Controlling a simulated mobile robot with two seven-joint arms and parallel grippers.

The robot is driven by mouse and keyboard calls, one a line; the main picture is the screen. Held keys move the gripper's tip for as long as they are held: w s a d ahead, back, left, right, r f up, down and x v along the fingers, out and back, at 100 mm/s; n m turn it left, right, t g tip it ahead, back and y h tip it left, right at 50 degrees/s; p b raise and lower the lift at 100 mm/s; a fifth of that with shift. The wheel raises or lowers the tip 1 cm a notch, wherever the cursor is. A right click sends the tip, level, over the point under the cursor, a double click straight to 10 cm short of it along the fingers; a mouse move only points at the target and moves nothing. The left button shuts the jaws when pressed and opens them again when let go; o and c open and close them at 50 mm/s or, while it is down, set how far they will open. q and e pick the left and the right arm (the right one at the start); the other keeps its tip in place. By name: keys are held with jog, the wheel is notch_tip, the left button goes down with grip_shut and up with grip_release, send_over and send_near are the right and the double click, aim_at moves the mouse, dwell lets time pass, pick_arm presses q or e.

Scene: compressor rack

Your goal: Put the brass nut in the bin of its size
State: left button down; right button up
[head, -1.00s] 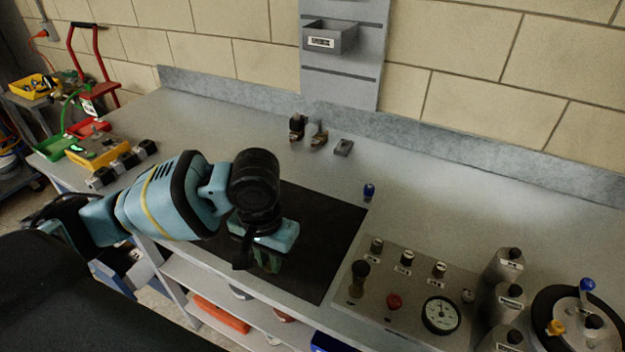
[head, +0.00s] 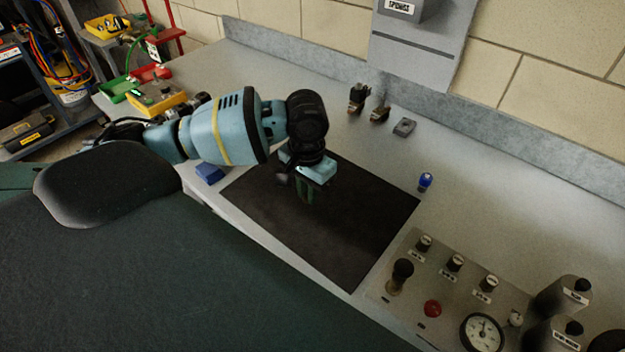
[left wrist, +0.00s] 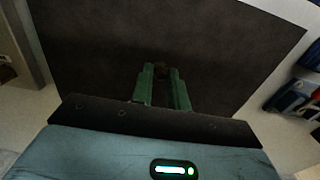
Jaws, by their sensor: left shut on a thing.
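My left gripper (head: 305,195) points down over the black mat (head: 345,235) on the bench. In the left wrist view its green fingers (left wrist: 162,78) are closed in on a small, dark brownish thing (left wrist: 161,68) at their tips, which looks like the brass nut. The fingers hide most of it, so its size cannot be read. Whether it touches the mat is unclear. A grey bin (head: 405,10) with a label hangs on the wall panel. Green (head: 118,90), red (head: 155,73) and yellow (head: 160,98) bins stand at the bench's far left end. My right gripper is out of view.
Two small brass-and-black fittings (head: 357,98) and a grey block (head: 404,127) stand behind the mat. A blue-capped piece (head: 425,181) is right of it. A control panel (head: 450,285) with knobs and a gauge fills the front right. A blue object (head: 210,172) lies left of the mat.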

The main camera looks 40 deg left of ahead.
pick_arm(q)
jog(key=w+a, duration=0.1)
jog(key=w, duration=0.2)
jog(key=w+a, duration=0.1)
jog(key=shift+w+a+f+b, duration=0.15)
jog(key=shift+a+f+b, duration=0.15)
jog(key=shift+a, duration=0.05)
jog(key=shift+w+a, duration=0.2)
jog(key=shift+w, duration=0.2)
jog(key=shift+w+a, duration=0.2)
jog(key=shift+w, duration=0.1)
notch_tip(320, 180, down, 3)
jog(key=shift+f, duration=0.25)
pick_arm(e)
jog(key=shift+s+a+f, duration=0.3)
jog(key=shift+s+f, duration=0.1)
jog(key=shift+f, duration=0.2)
pick_arm(q)
jog(key=shift+f, duration=0.15)
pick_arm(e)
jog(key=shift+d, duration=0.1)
pick_arm(q)
jog(key=c, duration=1.4)
grip_release()
jog(key=shift+o, duration=0.2)
